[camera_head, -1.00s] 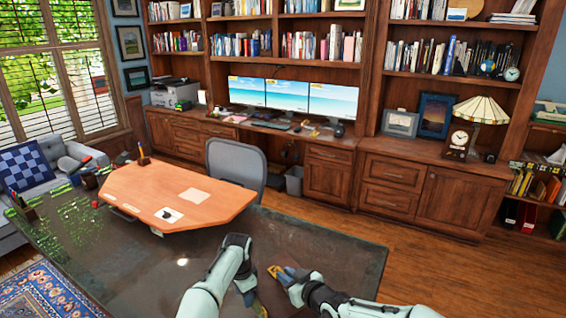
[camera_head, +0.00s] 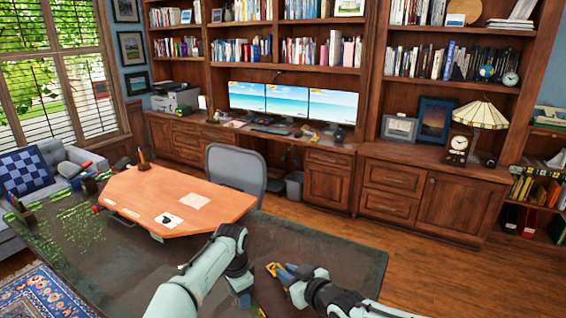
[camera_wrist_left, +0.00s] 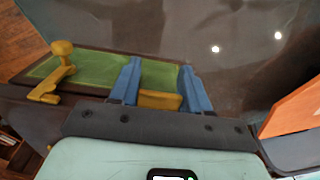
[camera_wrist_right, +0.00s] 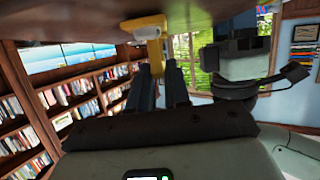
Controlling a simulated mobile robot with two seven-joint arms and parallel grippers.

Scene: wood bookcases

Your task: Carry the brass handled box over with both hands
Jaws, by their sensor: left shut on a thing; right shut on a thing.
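The box (camera_wrist_left: 95,72) shows in the left wrist view as a long piece with a green top and dark edges. In the head view, my left gripper (camera_head: 240,298) is low in the middle. My right gripper (camera_head: 283,271) is shut on a brass handle (camera_head: 273,268), also seen in the right wrist view (camera_wrist_right: 147,28). Most of the box is hidden in the head view.
A dark glossy table (camera_head: 130,245) spreads below my arms. Wood bookcases (camera_head: 440,205) line the back wall. Wooden floor is clear at the right.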

